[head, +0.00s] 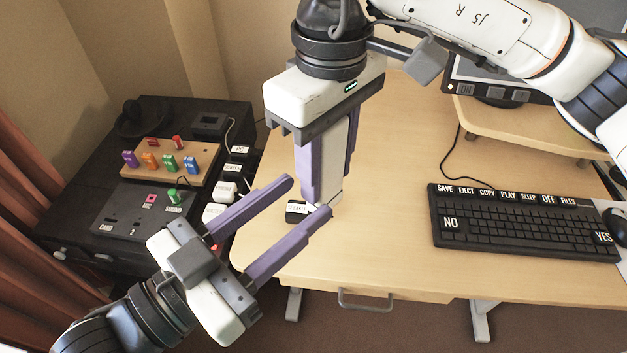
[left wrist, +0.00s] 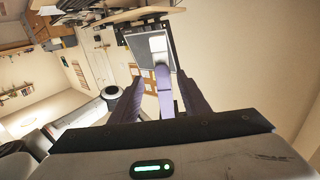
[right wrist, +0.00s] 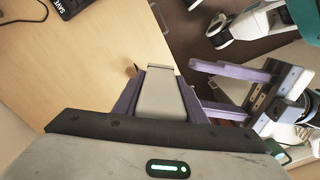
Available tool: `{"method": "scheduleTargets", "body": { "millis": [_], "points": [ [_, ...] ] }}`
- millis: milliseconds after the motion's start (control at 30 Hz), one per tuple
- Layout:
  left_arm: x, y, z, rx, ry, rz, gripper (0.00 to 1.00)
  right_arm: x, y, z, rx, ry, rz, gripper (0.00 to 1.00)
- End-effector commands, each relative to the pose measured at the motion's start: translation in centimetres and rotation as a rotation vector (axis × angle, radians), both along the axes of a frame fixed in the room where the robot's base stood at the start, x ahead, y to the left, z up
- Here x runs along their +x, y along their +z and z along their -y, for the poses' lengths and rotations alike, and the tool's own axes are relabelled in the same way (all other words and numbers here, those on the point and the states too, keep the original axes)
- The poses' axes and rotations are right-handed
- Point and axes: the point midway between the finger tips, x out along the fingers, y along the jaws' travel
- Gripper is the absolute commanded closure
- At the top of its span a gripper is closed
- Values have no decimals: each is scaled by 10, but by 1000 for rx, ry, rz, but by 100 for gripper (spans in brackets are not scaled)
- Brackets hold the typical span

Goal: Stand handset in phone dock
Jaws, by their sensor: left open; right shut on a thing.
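My right gripper (head: 325,192) points down over the desk's left front part, shut on a beige, slab-like handset (head: 331,160). The handset also shows between the fingers in the right wrist view (right wrist: 162,96). My left gripper (head: 308,196) is open, its fingertips close to the handset's lower end; whether they touch it I cannot tell. It also shows at the edge of the right wrist view (right wrist: 245,90). A small black piece with a white label (head: 296,208) sits by the desk edge, partly hidden by my left fingers. I cannot make out for certain which thing is the phone dock.
A black cabinet top (head: 120,212) at the left bears a wooden panel (head: 160,172) with coloured knobs, plus labelled switches. A black keyboard (head: 520,222) lies on the desk's right, below a monitor stand (head: 530,128). The desk's middle (head: 395,180) is clear.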

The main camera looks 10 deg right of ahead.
Motion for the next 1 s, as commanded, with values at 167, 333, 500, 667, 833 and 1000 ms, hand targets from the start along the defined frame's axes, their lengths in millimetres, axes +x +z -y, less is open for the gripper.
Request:
{"method": "scheduleTargets", "body": {
  "millis": [167,333,500,667,833,1000],
  "points": [
    [18,2,23,-5,0,4,58,0,0,0,0,0,0,82],
    [39,1,50,-3,1,3,58,0,0,0,1,0,1,82],
    [55,1,72,-1,1,2,58,0,0,0,1,0,1,82],
    [65,0,85,1,2,2,58,0,0,0,1,0,1,82],
    [68,0,90,3,1,2,58,0,0,0,1,0,1,82],
    [68,0,90,2,2,1,58,0,0,0,1,0,1,82]
  ]
}}
